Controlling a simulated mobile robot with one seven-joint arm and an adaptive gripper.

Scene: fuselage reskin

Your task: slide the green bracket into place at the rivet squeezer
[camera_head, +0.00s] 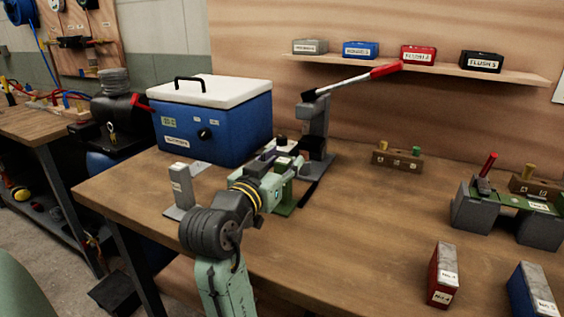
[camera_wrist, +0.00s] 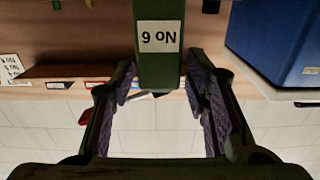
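The green bracket (camera_head: 286,193) stands on the table just left of the rivet squeezer (camera_head: 314,130), a grey post with a red-handled lever. My gripper (camera_head: 280,165) is at the bracket, partly hiding it. In the wrist view, which is upside down, the bracket's green upright (camera_wrist: 159,70) with a "NO 6" label lies between the two purple-padded fingers of my gripper (camera_wrist: 160,82). The pads lie very close to both its sides; contact is not clear. Whether the bracket is seated at the squeezer is hidden.
A blue cooler (camera_head: 215,120) with a white lid stands behind left. A grey bracket (camera_head: 181,188) stands left of my arm. A wooden block with pegs (camera_head: 398,158) is at the back. A grey-and-green fixture (camera_head: 510,212) and red (camera_head: 443,275) and blue blocks (camera_head: 530,290) sit right. The middle-right tabletop is clear.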

